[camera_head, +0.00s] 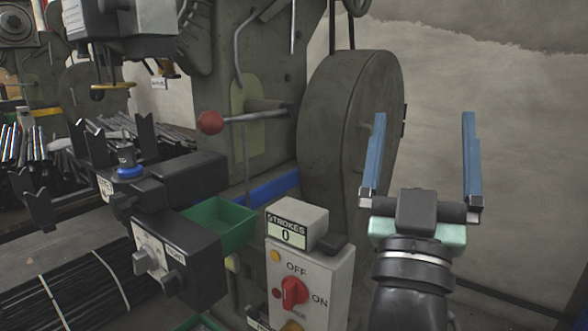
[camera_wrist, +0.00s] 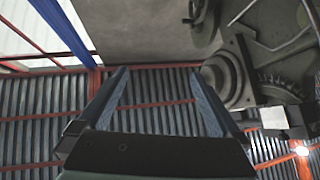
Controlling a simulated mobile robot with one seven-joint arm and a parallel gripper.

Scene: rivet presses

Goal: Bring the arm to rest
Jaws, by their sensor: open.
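My gripper (camera_head: 424,150) is at the right of the head view, with its two blue fingers pointing up and spread wide apart. It is open and nothing is between the fingers. It is raised in front of the wall, to the right of the press's large round wheel cover (camera_head: 345,140). In the wrist view my gripper (camera_wrist: 160,95) also shows its two fingers apart, with a ribbed wall and red beams beyond them.
A control box (camera_head: 305,285) with a red switch and a "STROKES 0" counter (camera_head: 287,232) stands left of my arm. A green bin (camera_head: 215,225), a red-knobbed lever (camera_head: 210,122) and bundled dark rods (camera_head: 80,290) lie further left. The space around my fingers looks clear.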

